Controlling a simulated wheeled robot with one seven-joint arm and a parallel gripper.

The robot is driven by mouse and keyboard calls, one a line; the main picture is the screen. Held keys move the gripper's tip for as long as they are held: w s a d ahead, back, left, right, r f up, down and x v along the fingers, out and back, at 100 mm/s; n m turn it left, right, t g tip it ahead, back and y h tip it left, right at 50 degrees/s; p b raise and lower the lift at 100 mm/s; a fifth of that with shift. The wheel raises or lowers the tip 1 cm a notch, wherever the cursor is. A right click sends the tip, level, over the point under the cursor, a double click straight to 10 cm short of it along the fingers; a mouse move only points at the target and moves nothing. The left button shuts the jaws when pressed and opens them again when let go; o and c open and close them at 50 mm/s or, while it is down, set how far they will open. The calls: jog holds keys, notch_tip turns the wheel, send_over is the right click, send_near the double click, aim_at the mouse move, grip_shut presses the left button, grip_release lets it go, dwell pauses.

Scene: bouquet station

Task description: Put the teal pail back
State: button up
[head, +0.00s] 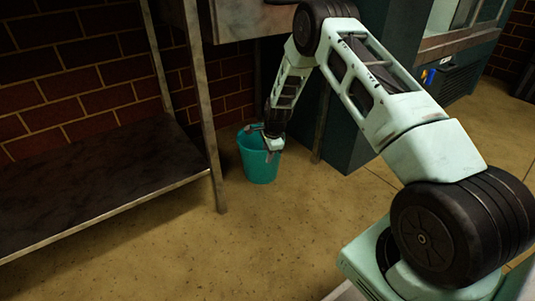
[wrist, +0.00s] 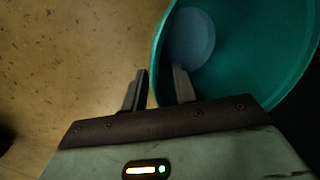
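The teal pail (head: 258,168) stands upright on the floor, just right of the front leg of a shelf unit. My gripper (head: 271,150) reaches down to the right part of its rim. In the wrist view the pail (wrist: 240,90) fills the upper right, and its inside looks empty. My gripper's fingers (wrist: 160,88) are apart with the rim between them. The left finger is outside the wall and the right finger is inside. A gap shows between the fingers, and I see no firm clamp on the wall. The lower fingers' contact is hard to judge.
A low dark shelf (head: 95,200) is at the left, with a metal leg (head: 207,120) close beside the pail. A counter (head: 240,22) overhangs behind the pail. A dark teal cabinet (head: 350,130) stands to the right. The floor (head: 250,245) in front is clear.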

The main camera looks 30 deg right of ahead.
jog(key=a+p+v, duration=0.1)
jog(key=p+v, duration=0.7)
jog(key=v, duration=0.4)
jog(key=s+a+r+n+y, duration=0.1)
jog(key=s+a+r+n, duration=0.3)
jog(key=a+r, duration=0.3)
jog(key=s+a+r+n+g, duration=0.1)
jog(key=s+a+r+n, duration=0.35)
jog(key=a, duration=0.45)
jog(key=s+a+r+n+y, duration=0.1)
jog(key=s+a+r+n, duration=0.3)
jog(key=a+r, duration=0.3)
jog(key=s+a+r+n, duration=0.2)
jog(key=s+n, duration=0.3)
jog(key=s, duration=0.4)
jog(key=s+a+r+n+g+h, duration=0.1)
jog(key=s+a+r+n, duration=0.1)
jog(key=s+n, duration=0.3)
jog(key=s+a+r+n+h, duration=0.1)
jog(key=s+n, duration=0.4)
jog(key=s, duration=0.7)
jog(key=shift+s+a+r+g, duration=0.3)
jog(key=shift+a+r, duration=0.2)
jog(key=shift+a, duration=0.2)
jog(key=shift+r+n, duration=0.1)
jog(key=shift+n, duration=0.15)
notch_tip(320, 180, up, 48)
jog(key=p, duration=4.7)
jog(key=shift+p, duration=0.4)
